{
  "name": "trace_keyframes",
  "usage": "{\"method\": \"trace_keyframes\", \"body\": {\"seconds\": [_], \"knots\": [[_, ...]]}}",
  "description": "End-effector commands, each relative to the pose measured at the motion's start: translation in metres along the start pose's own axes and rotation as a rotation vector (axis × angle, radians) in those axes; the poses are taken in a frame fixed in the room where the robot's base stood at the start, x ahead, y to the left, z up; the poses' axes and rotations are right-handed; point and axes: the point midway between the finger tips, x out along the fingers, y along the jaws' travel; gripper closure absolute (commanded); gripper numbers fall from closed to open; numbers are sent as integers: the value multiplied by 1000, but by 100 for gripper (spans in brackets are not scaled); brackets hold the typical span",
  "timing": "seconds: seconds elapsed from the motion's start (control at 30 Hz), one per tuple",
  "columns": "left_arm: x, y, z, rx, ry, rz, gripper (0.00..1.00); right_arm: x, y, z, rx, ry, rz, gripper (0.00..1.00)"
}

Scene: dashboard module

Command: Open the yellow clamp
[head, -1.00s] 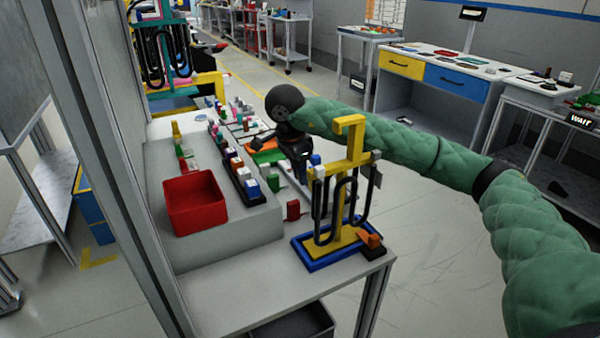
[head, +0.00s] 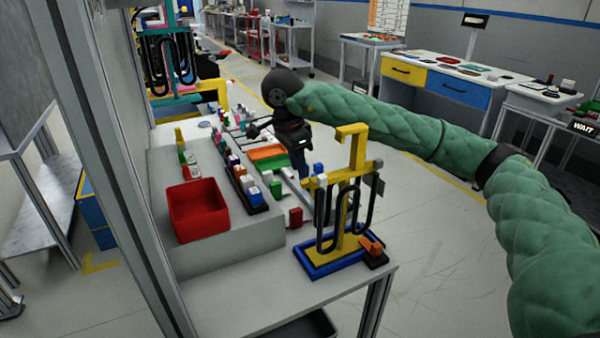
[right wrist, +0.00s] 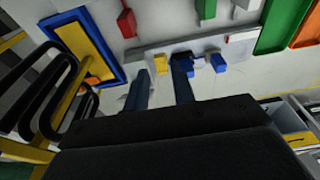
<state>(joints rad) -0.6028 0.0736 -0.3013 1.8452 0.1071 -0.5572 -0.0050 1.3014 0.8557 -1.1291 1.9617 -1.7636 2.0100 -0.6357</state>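A small yellow piece (right wrist: 160,63), which may be the yellow clamp, shows in the right wrist view at a grey rail (right wrist: 190,45), beside blue pieces (right wrist: 218,63). Whether it is open or shut is too small to tell. In the right wrist view my right gripper (right wrist: 160,84) has its two fingers apart, with the yellow piece in line with the gap. Contact cannot be made out. In the head view my right gripper (head: 257,128) hangs from the green arm above the far part of the bench, its fingers spread. My left gripper is not in view.
A yellow stand (head: 350,150) with black looped hoses (head: 325,215) rises from a blue-rimmed base (head: 312,266) close to my right arm. A red bin (head: 198,210) and rows of small parts (head: 240,178) occupy the bench. The bench's front (head: 250,295) is clear.

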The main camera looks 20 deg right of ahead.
Motion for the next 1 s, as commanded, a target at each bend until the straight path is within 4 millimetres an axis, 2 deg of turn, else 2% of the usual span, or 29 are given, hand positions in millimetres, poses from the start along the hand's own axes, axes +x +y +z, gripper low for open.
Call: {"method": "trace_keyframes", "body": {"seconds": [0.1, 0.3, 1.0], "knots": [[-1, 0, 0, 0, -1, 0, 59, -12, 0, 0, 1, 0, -1, 75], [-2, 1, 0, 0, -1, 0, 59, -20, 0, 0, 1, 0, 0, 75], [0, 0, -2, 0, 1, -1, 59, -21, 0, 1, 0, 0, 0, 75]]}}
